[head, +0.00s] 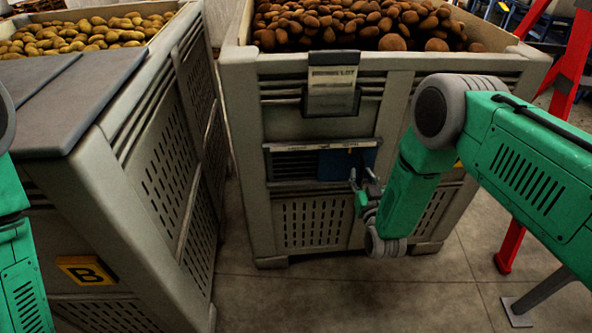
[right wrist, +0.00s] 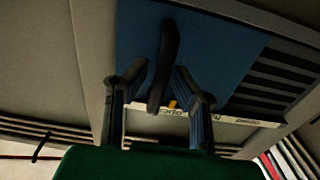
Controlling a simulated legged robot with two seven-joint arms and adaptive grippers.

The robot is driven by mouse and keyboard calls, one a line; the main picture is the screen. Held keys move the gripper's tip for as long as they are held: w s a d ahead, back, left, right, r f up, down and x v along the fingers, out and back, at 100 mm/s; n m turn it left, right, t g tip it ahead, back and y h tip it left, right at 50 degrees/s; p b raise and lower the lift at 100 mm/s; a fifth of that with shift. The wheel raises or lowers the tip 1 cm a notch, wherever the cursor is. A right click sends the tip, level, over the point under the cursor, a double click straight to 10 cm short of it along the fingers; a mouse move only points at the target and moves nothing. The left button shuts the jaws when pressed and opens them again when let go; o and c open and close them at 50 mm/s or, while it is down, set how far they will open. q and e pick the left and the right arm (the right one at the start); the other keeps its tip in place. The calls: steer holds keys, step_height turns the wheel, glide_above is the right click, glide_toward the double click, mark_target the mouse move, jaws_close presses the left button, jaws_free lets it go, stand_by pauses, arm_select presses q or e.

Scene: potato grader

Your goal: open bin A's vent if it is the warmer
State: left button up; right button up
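The right-hand bin (head: 235,110) is a grey-beige crate of brown potatoes. Its letter is hidden; only a bit of a yellow plate shows behind my arm. Its front vent has dark slats (head: 290,169) bare at the left and a blue slide panel (head: 338,165) at the right, under a pale lettered strip. In the right wrist view, the blue panel (right wrist: 137,45) carries a dark upright handle (right wrist: 166,60). My right gripper (head: 367,188) is at the panel, its fingers (right wrist: 160,90) apart on either side of the handle, with gaps visible. My left gripper is out of view.
A second bin (head: 150,130), marked with a yellow B plate (head: 86,270), stands at the left with yellowish potatoes and a grey lid (head: 75,105). A tag ending in "LOT" (head: 332,90) hangs above the vent. Red posts (head: 570,60) stand at the right. Floor is clear in front.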

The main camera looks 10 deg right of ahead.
steer(key=o, duration=0.6)
steer(key=shift+r, duration=0.15)
steer(key=shift+w, duration=0.1)
steer(key=shift+s+a+p, duration=0.1)
steer(key=shift+s+p, duration=0.2)
steer(key=shift+s, duration=0.2)
steer(key=s+a+p, duration=0.1)
steer(key=s+p, duration=0.5)
steer(key=s, duration=0.1)
steer(key=s+a+p, duration=0.1)
steer(key=s+p, duration=0.5)
steer(key=s, duration=0.1)
steer(key=s+a+p, duration=0.1)
steer(key=s+p, duration=0.5)
steer(key=s, duration=0.1)
steer(key=shift+s, duration=0.35)
